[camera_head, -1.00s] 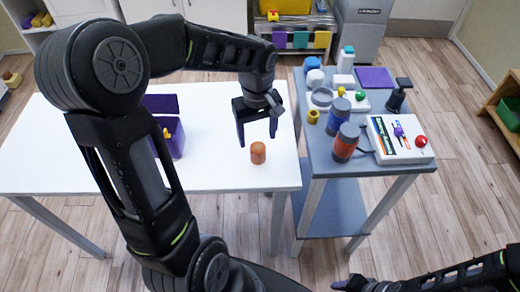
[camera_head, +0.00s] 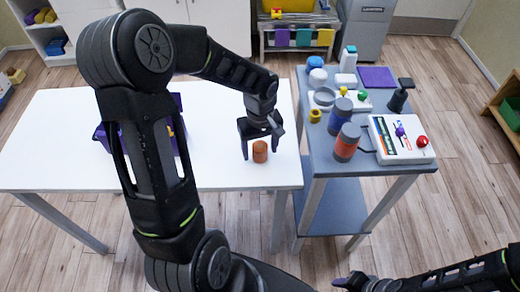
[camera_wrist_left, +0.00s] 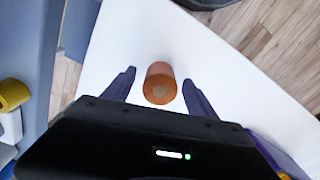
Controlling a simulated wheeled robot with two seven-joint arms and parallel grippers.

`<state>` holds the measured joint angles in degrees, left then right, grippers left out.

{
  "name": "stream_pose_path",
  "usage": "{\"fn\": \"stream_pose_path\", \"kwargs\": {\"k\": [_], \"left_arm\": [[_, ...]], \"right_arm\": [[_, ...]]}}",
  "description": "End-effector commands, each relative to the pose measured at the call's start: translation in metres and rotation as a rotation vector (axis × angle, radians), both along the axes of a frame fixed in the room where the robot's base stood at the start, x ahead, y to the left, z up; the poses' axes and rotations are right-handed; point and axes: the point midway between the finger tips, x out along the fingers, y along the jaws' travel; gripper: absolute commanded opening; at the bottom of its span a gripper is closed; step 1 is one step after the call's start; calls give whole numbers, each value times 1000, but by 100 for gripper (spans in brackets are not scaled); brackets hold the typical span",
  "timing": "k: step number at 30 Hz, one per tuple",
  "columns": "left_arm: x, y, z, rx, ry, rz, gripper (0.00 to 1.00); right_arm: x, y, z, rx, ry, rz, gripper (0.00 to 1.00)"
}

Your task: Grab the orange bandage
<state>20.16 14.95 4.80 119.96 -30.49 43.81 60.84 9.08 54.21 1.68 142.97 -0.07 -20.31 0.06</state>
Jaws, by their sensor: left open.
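The orange bandage (camera_head: 260,152) is a small upright roll near the front right corner of the white table (camera_head: 215,172). My left gripper (camera_head: 261,150) is over it with its fingers pointing down. In the left wrist view the bandage (camera_wrist_left: 160,84) shows between the two open fingers of the left gripper (camera_wrist_left: 160,88), with a gap on each side. The fingers do not visibly touch it. My right arm shows at the lower right of the head view; its jaws are too unclear to read.
A purple container (camera_head: 104,136) stands on the table, partly behind my left arm. The grey-blue trolley (camera_head: 322,165) beside the table holds several items, including a blue bottle (camera_head: 340,116), an orange-and-grey bottle (camera_head: 346,142) and a white device (camera_head: 392,149). The table between container and bandage is clear.

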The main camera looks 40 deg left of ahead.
Motion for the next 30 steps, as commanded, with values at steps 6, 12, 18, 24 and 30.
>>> {"fn": "stream_pose_path", "kwargs": {"k": [6, 12, 18, 24, 30], "left_arm": [[0, 0, -7, -1, -1, 1, 66], [0, 0, -7, -1, -1, 1, 66], [0, 0, -7, 0, -1, 1, 66], [0, 0, -7, 0, -1, 1, 56], [0, 0, -7, -1, -1, 1, 39]], "right_arm": [[0, 0, 0, 0, 0, 0, 36], [0, 0, 0, 0, 0, 0, 36], [0, 0, 0, 0, 0, 0, 36], [0, 0, 0, 0, 0, 0, 36], [0, 0, 0, 0, 0, 0, 36]]}}
